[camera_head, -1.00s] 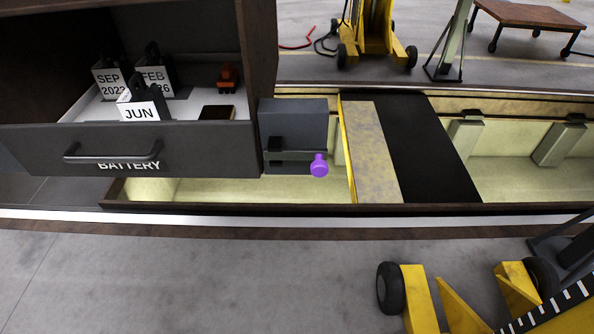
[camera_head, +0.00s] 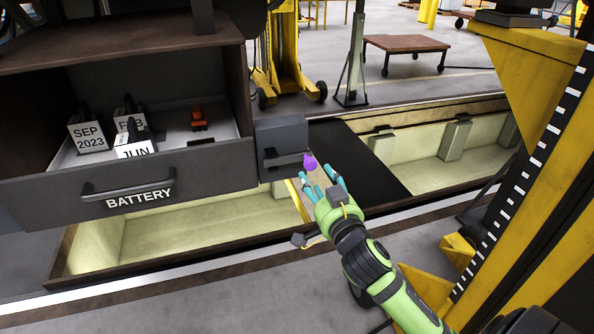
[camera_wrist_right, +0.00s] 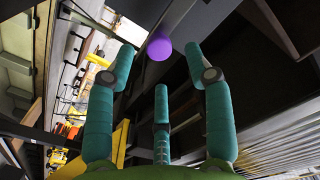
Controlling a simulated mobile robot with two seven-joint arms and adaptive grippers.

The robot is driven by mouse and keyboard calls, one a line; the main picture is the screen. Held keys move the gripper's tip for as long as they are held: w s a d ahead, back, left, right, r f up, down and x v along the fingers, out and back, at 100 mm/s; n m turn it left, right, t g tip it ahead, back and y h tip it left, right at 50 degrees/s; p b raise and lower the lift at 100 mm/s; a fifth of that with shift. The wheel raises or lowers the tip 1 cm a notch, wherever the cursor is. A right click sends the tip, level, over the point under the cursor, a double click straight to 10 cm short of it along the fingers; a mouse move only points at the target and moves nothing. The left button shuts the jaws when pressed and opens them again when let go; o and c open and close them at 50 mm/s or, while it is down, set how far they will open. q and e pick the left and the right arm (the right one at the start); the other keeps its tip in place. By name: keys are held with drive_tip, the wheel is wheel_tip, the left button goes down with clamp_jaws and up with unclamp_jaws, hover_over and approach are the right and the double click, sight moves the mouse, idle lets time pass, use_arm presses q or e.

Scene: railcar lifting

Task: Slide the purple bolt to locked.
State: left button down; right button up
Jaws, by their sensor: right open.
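The purple bolt (camera_head: 309,161) is a round knob on a grey bar at the front of the dark grey box (camera_head: 281,136), beside the open battery drawer. In the right wrist view the purple knob (camera_wrist_right: 159,47) shows just beyond my fingertips, in the gap between the two outer fingers. My right gripper (camera_head: 322,179), with teal fingers, is open and empty, just below and right of the knob. The fingers (camera_wrist_right: 158,70) look apart from the knob. My left gripper is not in view.
Below is a pit (camera_head: 150,228) with a black cover (camera_head: 365,160). A yellow jack column (camera_head: 530,170) rises at the right.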

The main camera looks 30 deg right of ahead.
sight(311, 168)
drive_tip(key=p+x, duration=0.1)
drive_tip(key=x, duration=0.4)
drive_tip(key=shift+w+d+p, duration=0.2)
drive_tip(key=shift+d+p, duration=0.05)
drive_tip(key=shift+p, duration=0.1)
drive_tip(key=shift+w, duration=0.3)
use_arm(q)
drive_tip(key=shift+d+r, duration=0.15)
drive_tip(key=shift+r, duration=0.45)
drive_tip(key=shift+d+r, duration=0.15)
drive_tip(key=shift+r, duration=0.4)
use_arm(e)
drive_tip(key=shift+w+d+f, duration=0.1)
drive_tip(key=shift+w+f, duration=0.05)
drive_tip(key=shift+w, duration=0.15)
